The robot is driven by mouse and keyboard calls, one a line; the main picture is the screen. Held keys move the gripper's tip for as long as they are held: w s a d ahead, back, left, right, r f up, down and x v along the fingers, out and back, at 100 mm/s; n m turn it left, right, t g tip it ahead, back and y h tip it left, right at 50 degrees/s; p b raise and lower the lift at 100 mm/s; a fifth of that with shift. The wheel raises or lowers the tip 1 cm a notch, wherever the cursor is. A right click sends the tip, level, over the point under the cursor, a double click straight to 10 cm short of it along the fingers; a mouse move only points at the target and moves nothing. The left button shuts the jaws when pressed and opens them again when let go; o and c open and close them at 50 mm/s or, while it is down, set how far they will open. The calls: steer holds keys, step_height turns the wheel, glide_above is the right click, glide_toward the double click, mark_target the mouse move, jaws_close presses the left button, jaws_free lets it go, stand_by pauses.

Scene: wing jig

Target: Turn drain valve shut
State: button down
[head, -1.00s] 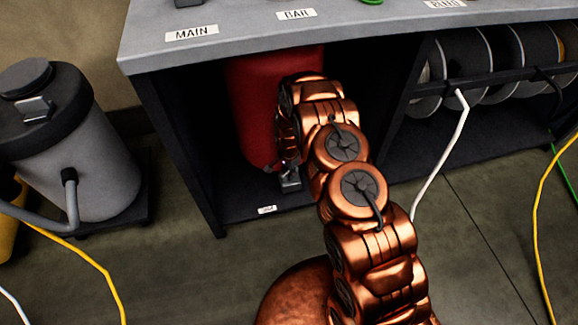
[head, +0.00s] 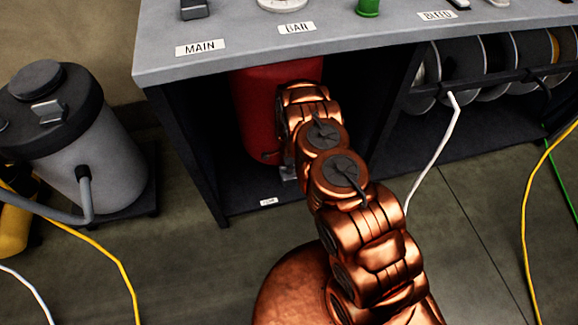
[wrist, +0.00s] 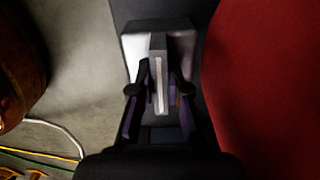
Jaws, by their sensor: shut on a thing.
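A red tank (head: 262,110) stands inside the open cabinet bay, partly behind my arm. In the wrist view it fills the right side (wrist: 270,80). My gripper (wrist: 159,92) has its two dark fingers closed on either side of a narrow grey valve handle (wrist: 159,70) with a pale stripe along it. The handle lines up with the length of the wrist picture, in front of a grey and white block. In the head view my arm hides the handle and most of the gripper, low by the tank's base.
The cabinet's grey top (head: 350,45) overhangs my arm, and its dark left side panel (head: 183,150) stands close by. A grey canister (head: 75,140) is at the left. Cable reels (head: 465,75) hang at the right. Yellow and white cables lie on the floor.

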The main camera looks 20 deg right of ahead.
steer(key=shift+s, duration=0.1)
steer(key=c, duration=1.1)
jaws_free()
steer(key=shift+c, duration=0.2)
